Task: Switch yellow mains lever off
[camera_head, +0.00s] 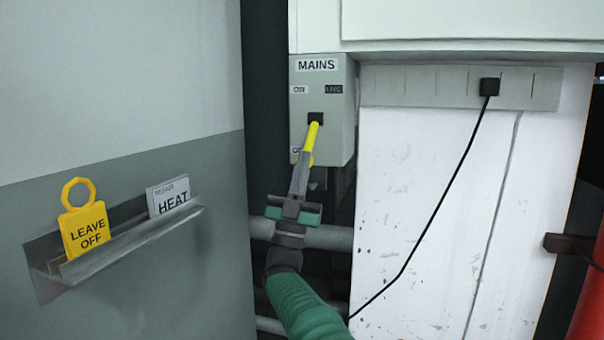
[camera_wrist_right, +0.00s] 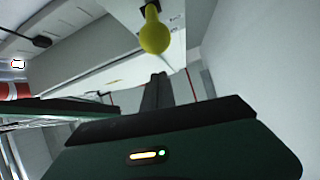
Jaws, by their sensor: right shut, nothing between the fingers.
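The grey mains box (camera_head: 345,110) hangs on the wall in the head view, labelled MAINS, with ON at the upper left and a dark LIVE sign beside it. The yellow lever (camera_head: 312,137) comes out of a black pivot and points down and slightly left. My right gripper (camera_head: 302,160) is shut and empty, its fingertips just in front of the lever, overlapping its lower part. I cannot tell whether they touch. In the right wrist view the lever's round yellow end (camera_wrist_right: 154,36) shows above the shut fingers (camera_wrist_right: 158,80). My left gripper is not in view.
A grey cabinet at the left has a tray (camera_head: 130,240) with a yellow LEAVE OFF tag (camera_head: 84,228) and a HEAT card (camera_head: 170,196). A black plug (camera_head: 489,87) with a hanging cable is at the right. Pipes (camera_head: 330,238) run below the box.

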